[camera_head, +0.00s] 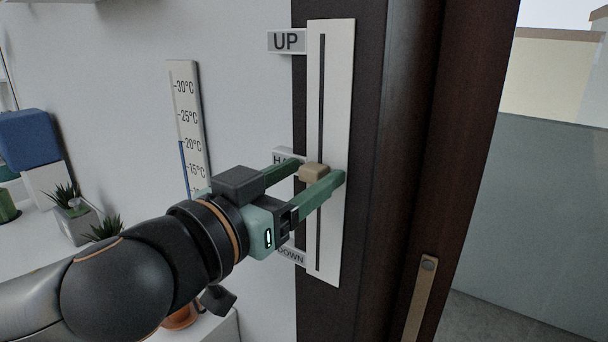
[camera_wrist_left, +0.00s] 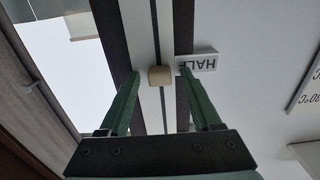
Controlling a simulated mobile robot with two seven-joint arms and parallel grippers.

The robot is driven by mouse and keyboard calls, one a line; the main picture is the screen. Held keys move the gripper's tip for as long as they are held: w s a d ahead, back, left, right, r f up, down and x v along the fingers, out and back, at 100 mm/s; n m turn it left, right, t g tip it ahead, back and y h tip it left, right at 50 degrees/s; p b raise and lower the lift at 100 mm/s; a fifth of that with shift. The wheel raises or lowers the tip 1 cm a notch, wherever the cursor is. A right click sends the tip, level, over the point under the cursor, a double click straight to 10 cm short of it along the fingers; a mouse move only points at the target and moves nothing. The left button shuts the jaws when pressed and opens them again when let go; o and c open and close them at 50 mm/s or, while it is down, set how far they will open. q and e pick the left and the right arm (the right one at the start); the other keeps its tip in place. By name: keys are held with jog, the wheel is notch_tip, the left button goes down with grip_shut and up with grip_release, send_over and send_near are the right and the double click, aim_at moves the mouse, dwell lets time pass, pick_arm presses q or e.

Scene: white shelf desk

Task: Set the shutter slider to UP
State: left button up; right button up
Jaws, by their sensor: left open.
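The shutter slider is a white vertical plate (camera_head: 332,90) with a dark slot, fixed on a dark frame. Its tan knob (camera_head: 314,172) sits at the HALF label, which is partly hidden in the head view. My left gripper (camera_head: 320,170) is open, with one green finger on each side of the knob. In the left wrist view the knob (camera_wrist_left: 161,76) lies between the spread fingertips, with a visible gap on each side. The HALF label (camera_wrist_left: 197,63) is beside it. The UP label (camera_head: 286,41) is at the slot's top, the DOWN label (camera_head: 291,256) near its bottom. My right gripper is not seen.
A thermometer strip (camera_head: 184,110) is on the white wall left of the slider. A blue box (camera_head: 28,138) and small potted plants (camera_head: 75,215) stand on the white shelf at left. A handle (camera_head: 420,298) is on the dark frame at lower right. The slot above the knob is clear.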

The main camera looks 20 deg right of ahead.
pick_arm(q)
jog(key=shift+c, duration=0.2)
grip_shut()
dwell(1.1)
jog(key=shift+r, duration=0.1)
